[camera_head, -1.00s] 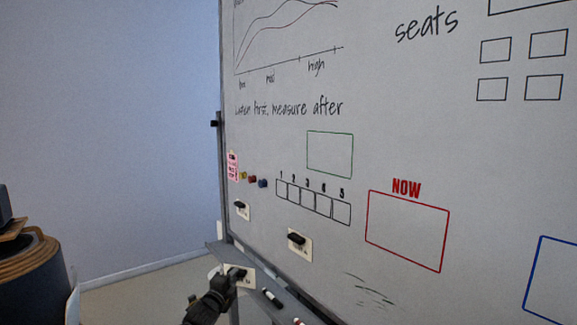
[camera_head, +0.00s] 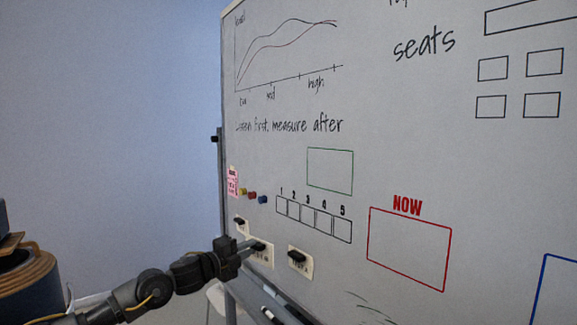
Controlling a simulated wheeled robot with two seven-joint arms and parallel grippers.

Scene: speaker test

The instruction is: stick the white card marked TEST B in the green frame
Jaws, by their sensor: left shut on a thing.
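My left gripper (camera_head: 247,246) is shut on the black grip of a small white card (camera_head: 262,257), whose small lettering seems to read TEST B. The gripper fingers cover its left part. The card is up close to the lower left of the whiteboard; I cannot tell whether it touches. The green frame (camera_head: 330,171) is a thin empty outline on the board, above and to the right of the card. My right gripper is not in view.
A similar card (camera_head: 300,265) with a black grip is on the board just right of mine, another (camera_head: 240,227) to the upper left. Numbered boxes (camera_head: 314,218) and an empty red NOW frame (camera_head: 408,248) lie right. Colored magnets (camera_head: 252,195) sit left. Markers lie on the tray (camera_head: 262,302).

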